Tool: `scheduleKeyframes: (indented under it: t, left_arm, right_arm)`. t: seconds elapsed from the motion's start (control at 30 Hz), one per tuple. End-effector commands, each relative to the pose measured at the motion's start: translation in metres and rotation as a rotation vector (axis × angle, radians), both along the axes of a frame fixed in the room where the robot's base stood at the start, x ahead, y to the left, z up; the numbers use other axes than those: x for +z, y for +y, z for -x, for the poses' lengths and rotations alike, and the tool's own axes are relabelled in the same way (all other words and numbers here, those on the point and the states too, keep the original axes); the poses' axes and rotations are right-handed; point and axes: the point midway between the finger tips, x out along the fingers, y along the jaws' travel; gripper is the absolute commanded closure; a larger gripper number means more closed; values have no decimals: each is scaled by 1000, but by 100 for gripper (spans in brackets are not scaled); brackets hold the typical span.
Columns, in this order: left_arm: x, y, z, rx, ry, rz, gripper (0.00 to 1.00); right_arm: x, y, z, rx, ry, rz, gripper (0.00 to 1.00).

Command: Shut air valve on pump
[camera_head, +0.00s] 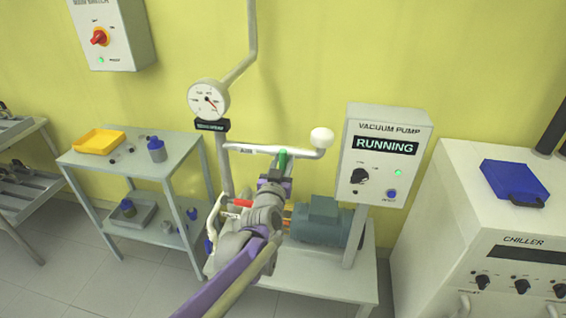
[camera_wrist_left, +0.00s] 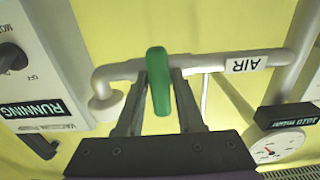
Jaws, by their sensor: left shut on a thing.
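The green air valve handle (camera_head: 282,159) sits on the white pipe labelled AIR (camera_head: 246,149), in front of the yellow wall. My left gripper (camera_head: 276,180) reaches up to it from below. In the left wrist view the green handle (camera_wrist_left: 158,82) lies between the two fingers of my left gripper (camera_wrist_left: 160,100), which is shut on it. There the handle lies across the AIR pipe (camera_wrist_left: 220,64). The vacuum pump control box (camera_head: 386,150) reads RUNNING and has a green light. The pump motor (camera_head: 322,222) is partly hidden behind my arm. My right gripper is not in view.
A gauge (camera_head: 208,100) is on the pipework at left. A white round end (camera_head: 322,138) caps the AIR pipe's right end. A side table (camera_head: 140,165) with a yellow tray (camera_head: 99,141) stands left; a chiller (camera_head: 490,225) stands right. The pump stands on a low white table (camera_head: 325,283).

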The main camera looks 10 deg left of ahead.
Motion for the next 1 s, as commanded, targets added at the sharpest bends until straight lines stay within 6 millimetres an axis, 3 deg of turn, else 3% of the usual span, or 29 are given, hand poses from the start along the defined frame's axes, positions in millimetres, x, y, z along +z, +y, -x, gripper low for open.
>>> scheduleKeyframes:
  t: [0.13,0.17,0.27,0.67,1.0]
  left_arm:
    - [0,0,0,-1,1,-2,100]
    - [0,0,0,-1,1,-2,62]
    - [0,0,0,0,1,-1,44]
    - [0,0,7,0,0,0,43]
    - [0,5,70,0,0,0,43]
  right_arm:
    - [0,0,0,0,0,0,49]
    - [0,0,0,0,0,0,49]
    - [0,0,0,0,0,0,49]
    - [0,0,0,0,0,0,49]
    - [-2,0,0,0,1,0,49]
